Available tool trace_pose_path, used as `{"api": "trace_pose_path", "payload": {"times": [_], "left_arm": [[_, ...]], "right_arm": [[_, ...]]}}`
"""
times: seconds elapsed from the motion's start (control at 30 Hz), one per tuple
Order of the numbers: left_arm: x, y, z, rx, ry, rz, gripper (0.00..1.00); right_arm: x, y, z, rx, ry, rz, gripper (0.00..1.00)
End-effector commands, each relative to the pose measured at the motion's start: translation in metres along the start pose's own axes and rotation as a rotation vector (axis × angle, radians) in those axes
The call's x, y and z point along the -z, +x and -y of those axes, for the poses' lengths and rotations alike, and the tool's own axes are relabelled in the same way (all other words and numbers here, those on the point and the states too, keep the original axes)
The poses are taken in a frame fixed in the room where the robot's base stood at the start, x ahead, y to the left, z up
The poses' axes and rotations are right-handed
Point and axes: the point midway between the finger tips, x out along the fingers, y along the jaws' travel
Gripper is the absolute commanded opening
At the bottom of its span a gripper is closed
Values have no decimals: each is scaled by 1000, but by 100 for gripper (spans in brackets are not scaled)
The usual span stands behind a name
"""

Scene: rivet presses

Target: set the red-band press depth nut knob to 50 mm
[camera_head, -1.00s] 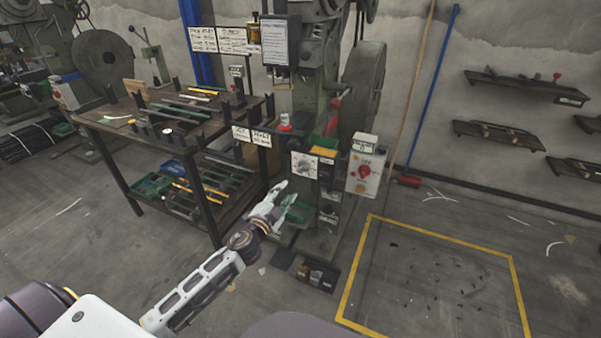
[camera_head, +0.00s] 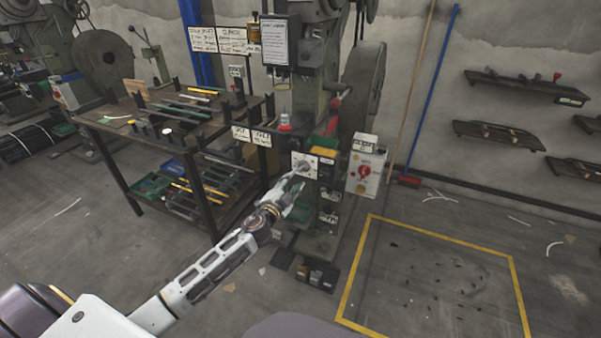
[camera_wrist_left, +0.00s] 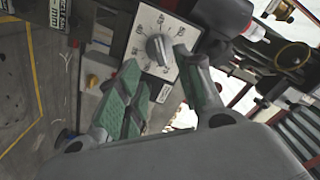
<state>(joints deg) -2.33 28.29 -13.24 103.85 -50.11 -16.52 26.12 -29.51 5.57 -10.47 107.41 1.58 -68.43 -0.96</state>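The depth knob is a grey knob (camera_head: 303,168) on a white square dial plate (camera_head: 296,158) on the front of the green press (camera_head: 314,102). In the left wrist view the knob (camera_wrist_left: 158,50) and its marked dial show large, but the setting is too small to read. My left gripper (camera_head: 298,178) is just in front of the dial. In the wrist view its green-padded fingers (camera_wrist_left: 157,66) are apart, with the knob just beyond and between the tips. I cannot tell whether they touch it. No red band is clearly visible. My right gripper is out of view.
A control box with a red knob (camera_head: 366,167) stands right of the dial. A workbench (camera_head: 113,124) with bars is on the left. A yellow-marked floor area (camera_head: 425,232) lies to the right, mostly clear. Wall shelves (camera_head: 527,88) are at the far right.

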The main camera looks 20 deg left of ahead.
Motion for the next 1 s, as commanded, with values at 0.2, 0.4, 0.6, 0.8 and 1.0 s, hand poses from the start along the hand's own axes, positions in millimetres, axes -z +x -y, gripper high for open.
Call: {"api": "trace_pose_path", "payload": {"times": [0.2, 0.4, 0.6, 0.8, 1.0], "left_arm": [[0, 15, 1, 1, 1, 0, 36], [0, 29, 0, 0, 0, 0, 36], [0, 42, 0, 0, 0, 0, 36], [0, 56, 0, 1, 0, 0, 36], [0, 67, 0, 0, 0, 0, 36]], "right_arm": [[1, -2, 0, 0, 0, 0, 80], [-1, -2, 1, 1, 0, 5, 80], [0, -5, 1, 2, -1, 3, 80], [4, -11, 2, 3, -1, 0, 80], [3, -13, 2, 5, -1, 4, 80]]}}
